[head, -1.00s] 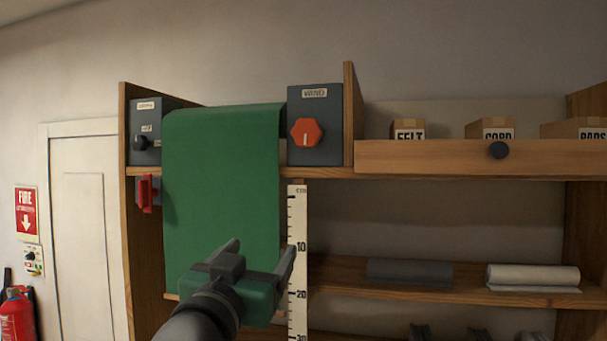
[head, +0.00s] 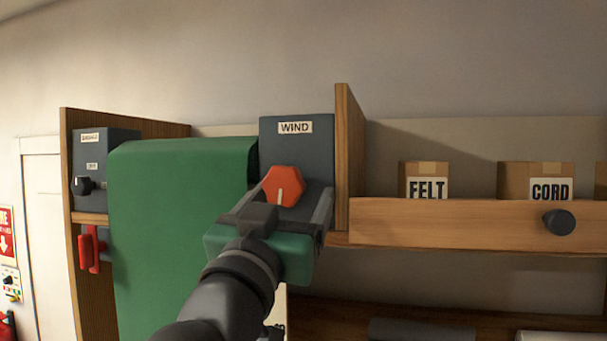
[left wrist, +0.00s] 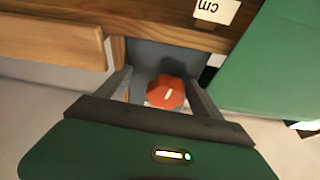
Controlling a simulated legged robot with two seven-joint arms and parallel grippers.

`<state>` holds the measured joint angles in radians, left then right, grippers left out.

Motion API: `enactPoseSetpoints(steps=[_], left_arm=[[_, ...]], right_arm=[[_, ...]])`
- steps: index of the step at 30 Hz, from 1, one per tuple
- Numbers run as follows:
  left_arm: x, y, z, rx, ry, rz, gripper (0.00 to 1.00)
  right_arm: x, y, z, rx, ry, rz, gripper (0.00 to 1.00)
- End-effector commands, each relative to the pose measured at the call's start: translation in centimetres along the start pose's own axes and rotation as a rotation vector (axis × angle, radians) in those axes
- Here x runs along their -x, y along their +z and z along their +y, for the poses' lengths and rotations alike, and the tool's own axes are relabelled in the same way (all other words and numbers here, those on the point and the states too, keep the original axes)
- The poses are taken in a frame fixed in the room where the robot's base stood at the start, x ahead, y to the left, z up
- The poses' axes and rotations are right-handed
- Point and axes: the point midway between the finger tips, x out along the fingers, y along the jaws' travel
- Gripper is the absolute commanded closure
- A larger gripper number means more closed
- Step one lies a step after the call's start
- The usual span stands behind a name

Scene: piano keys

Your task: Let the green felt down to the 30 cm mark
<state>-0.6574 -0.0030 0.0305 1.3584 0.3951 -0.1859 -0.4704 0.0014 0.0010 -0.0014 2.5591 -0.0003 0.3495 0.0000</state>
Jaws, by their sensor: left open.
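The green felt (head: 180,235) hangs as a wide sheet left of the WIND box (head: 297,150); its lower edge is out of the picture. It also shows in the left wrist view (left wrist: 262,60). A red knob (head: 283,184) with a white pointer line sits on the box front. My left gripper (head: 296,192) is open in front of the knob. In the left wrist view the knob (left wrist: 166,93) lies between the two spread fingers, with gaps on both sides. The measuring scale is mostly hidden behind my arm; its cm label (left wrist: 215,9) shows in the left wrist view. My right gripper is out of view.
A wooden upright (head: 342,160) stands just right of the WIND box. A drawer front with a dark round knob (head: 559,222) and boxes marked FELT (head: 427,182) and CORD (head: 548,182) are further right. A dark switch box (head: 95,165) and a red lever (head: 88,248) are left of the felt.

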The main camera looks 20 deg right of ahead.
Motion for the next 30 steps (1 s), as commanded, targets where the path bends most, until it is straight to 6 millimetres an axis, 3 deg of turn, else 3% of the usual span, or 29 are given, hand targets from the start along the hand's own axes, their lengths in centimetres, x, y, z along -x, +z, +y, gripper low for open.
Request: enactPoseSetpoints(steps=[2,11,25,30], left_arm=[[0.1,-1.39,0.1,0.003,0.003,0.014,0.25],[-0.36,-0.72,0.24,0.003,0.004,0.008,0.25],[-0.5,-0.55,0.41,0.002,0.006,0.005,0.86],[-0.5,-0.48,0.34,0.002,0.005,0.004,0.87]], right_arm=[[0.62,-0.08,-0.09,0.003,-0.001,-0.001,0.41],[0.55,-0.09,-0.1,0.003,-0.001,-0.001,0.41],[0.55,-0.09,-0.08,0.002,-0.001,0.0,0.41],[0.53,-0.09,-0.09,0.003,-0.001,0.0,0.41]])
